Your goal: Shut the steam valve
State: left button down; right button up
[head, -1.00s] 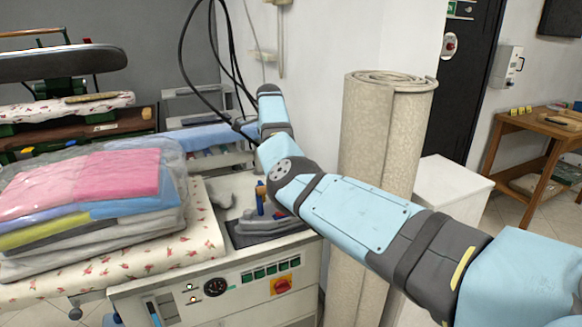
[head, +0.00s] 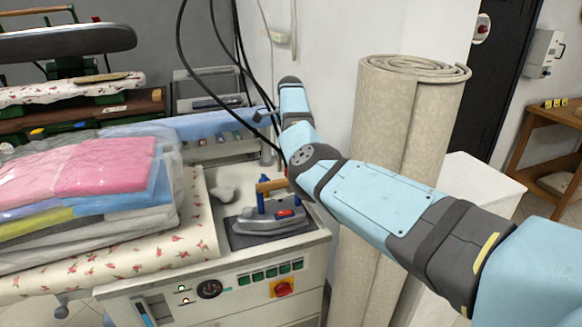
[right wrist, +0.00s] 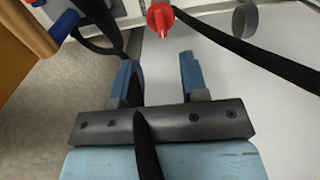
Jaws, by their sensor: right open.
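A red valve handle (right wrist: 160,19) shows at the top of the right wrist view, on a pale surface. I take it as the steam valve; in the head view my right arm seems to hide most of it. My right gripper (right wrist: 161,78) is open and empty, with its blue fingers pointing toward the red handle. The handle lies just beyond the fingertips, roughly between their lines, and looks apart from them. My left gripper is in neither view.
A steam iron (head: 268,222) stands on the white ironing unit (head: 250,295). Bagged folded clothes (head: 95,200) lie at left. A rolled carpet (head: 385,130) stands behind my right arm. Black cables (head: 183,55) hang near it; one crosses the wrist view (right wrist: 250,52).

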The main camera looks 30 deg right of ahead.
notch_tip(320, 180, down, 9)
jog(key=shift+f+b, duration=0.1)
jog(key=shift+b, duration=0.35)
grip_shut()
